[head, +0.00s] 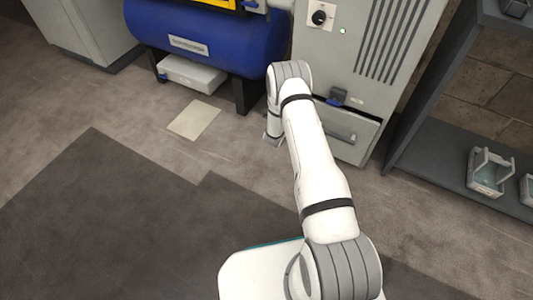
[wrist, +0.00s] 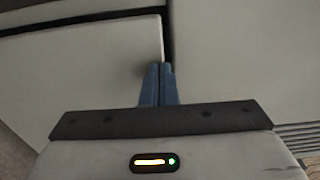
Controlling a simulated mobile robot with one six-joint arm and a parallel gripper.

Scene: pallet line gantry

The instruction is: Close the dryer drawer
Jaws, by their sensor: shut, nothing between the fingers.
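The grey dryer cabinet (head: 345,55) stands at the top right of the head view. Its drawer (head: 352,150), with a bar handle, is low on its front, partly hidden by my arm. A dark line runs along the drawer's top edge; how far it stands out is hard to tell. In the wrist view, my gripper (wrist: 159,72) has its two blue fingers together, empty. Their tips are at the edge of a pale panel (wrist: 90,65), likely the drawer front, beside a dark gap. I cannot tell whether they touch. In the head view the fingers are not clear.
A blue tank (head: 195,38) on dark legs stands left of the dryer, with a pale box (head: 192,74) beneath it. A flat pale plate (head: 194,120) lies on the floor. The floor at left is clear.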

